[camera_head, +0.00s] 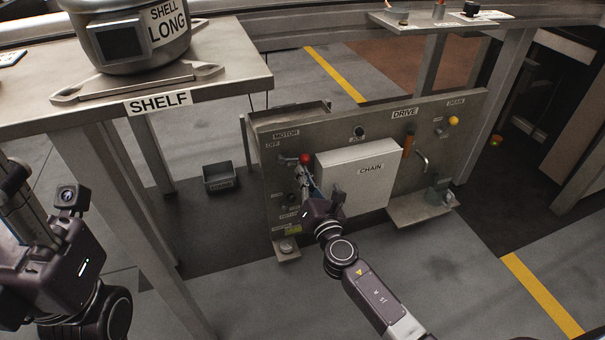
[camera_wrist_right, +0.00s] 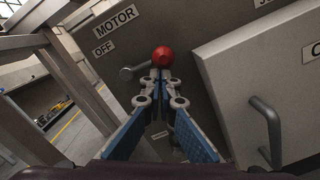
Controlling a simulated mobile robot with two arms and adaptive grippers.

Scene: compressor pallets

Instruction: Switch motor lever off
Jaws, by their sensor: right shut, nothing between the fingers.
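The motor lever has a red ball knob (camera_head: 305,159) and sits on the upright metal panel (camera_head: 285,130) under the labels MOTOR and OFF. In the right wrist view the red knob (camera_wrist_right: 163,57) is straight ahead, with a grey metal pivot (camera_wrist_right: 127,73) to its left. My right gripper (camera_head: 301,172) is at the lever, just below the knob. In the wrist view its fingers (camera_wrist_right: 159,75) are shut, with their tips right at the knob's lower side; whether they touch it I cannot tell. My left arm is at the left edge; its fingers are not visible.
A white box marked CHAIN (camera_head: 368,178) with a handle (camera_wrist_right: 267,130) stands out from the panel just right of my right gripper. A shelf (camera_head: 232,62) bearing a metal pot (camera_head: 165,45) is at the upper left. A small dark bin (camera_head: 220,180) is on the floor.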

